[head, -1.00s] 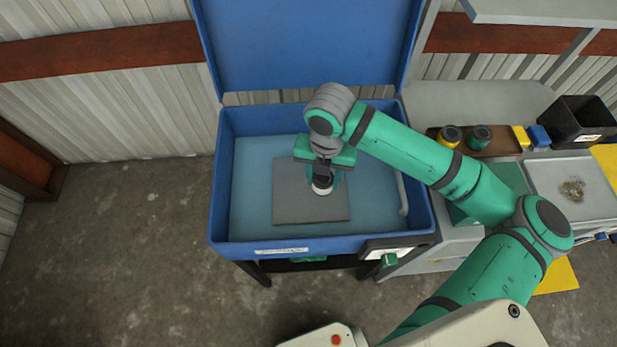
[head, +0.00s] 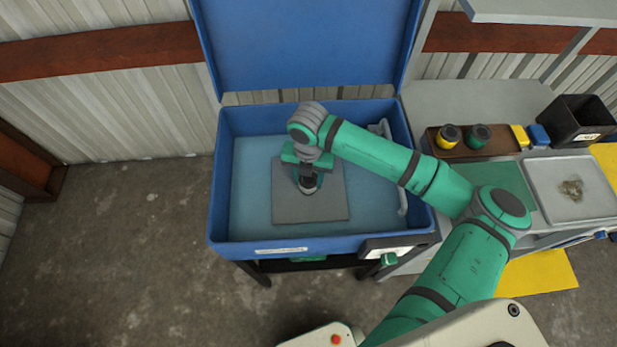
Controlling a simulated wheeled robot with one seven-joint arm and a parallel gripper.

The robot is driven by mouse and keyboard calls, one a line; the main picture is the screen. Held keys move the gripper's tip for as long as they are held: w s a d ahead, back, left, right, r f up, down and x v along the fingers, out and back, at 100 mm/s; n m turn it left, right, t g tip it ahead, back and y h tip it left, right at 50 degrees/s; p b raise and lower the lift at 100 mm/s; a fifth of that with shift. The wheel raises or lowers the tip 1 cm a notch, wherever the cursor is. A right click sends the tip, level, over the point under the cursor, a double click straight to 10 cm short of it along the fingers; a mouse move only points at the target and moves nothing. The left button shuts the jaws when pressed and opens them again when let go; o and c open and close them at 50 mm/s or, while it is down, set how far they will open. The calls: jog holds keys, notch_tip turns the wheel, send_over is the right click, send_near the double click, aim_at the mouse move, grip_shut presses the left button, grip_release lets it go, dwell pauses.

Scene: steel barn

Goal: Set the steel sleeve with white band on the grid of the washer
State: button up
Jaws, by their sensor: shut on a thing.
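The washer (head: 225,195) is a blue open tub with its lid raised at the back. Its grid (head: 325,208) is a grey square plate in the middle of the tub. My gripper (head: 308,180) points down over the left-middle part of the grid. It is shut on the steel sleeve (head: 307,189), a small dark and pale piece under the fingers. The sleeve's white band shows only as a thin pale edge low down. I cannot tell whether the sleeve touches the grid. My arm hides part of the grid's back edge.
A grey hose or spout (head: 402,198) runs along the tub's right wall. On the bench to the right are a brown tray (head: 463,151) with a yellow and a green round item, a black bin (head: 580,122) and a pale tray (head: 574,200). Bare grid lies in front of and right of the gripper.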

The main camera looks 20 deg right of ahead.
jog(key=shift+f, duration=0.15)
jog(key=o, duration=1.2)
jog(key=shift+o, duration=0.2)
notch_tip(320, 180, up, 12)
jog(key=shift+r, duration=0.2)
